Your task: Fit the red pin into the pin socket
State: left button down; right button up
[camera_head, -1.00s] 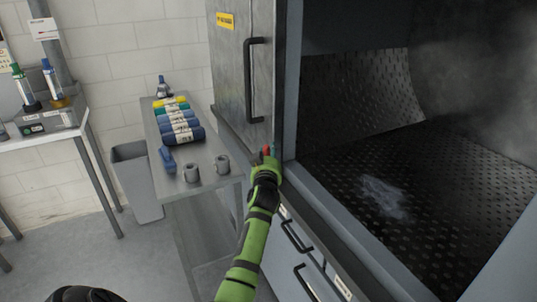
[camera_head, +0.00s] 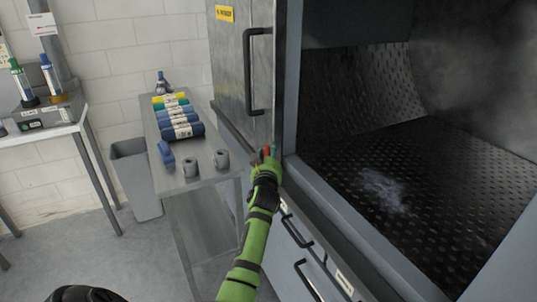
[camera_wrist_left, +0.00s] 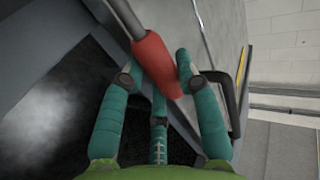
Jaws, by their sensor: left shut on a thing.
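The red pin (camera_wrist_left: 155,62) has a red grip and a dark rod that runs up and left in the left wrist view. My left gripper (camera_wrist_left: 160,75) has teal fingers and is shut on the red grip. I cannot make out the pin socket, nor whether the rod's end touches anything. My right gripper is not in view.
The open washer chamber (camera_head: 420,190) lies to the right, its perforated floor holding a pale misty patch. The grey door (camera_head: 240,60) has a black handle (camera_head: 256,72). A metal side table (camera_head: 205,173) bears rolled cloths (camera_head: 180,115) and two grey cups. A grey bin (camera_head: 138,180) stands left.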

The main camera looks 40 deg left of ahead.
pick_arm(q)
jog(key=shift+f+b, duration=0.75)
jog(key=shift+f, duration=0.15)
jog(key=c, duration=0.8)
grip_release()
jog(key=shift+s, duration=0.1)
jog(key=v, duration=1.1)
jog(key=shift+s+d, duration=0.25)
jog(key=shift+s, duration=0.05)
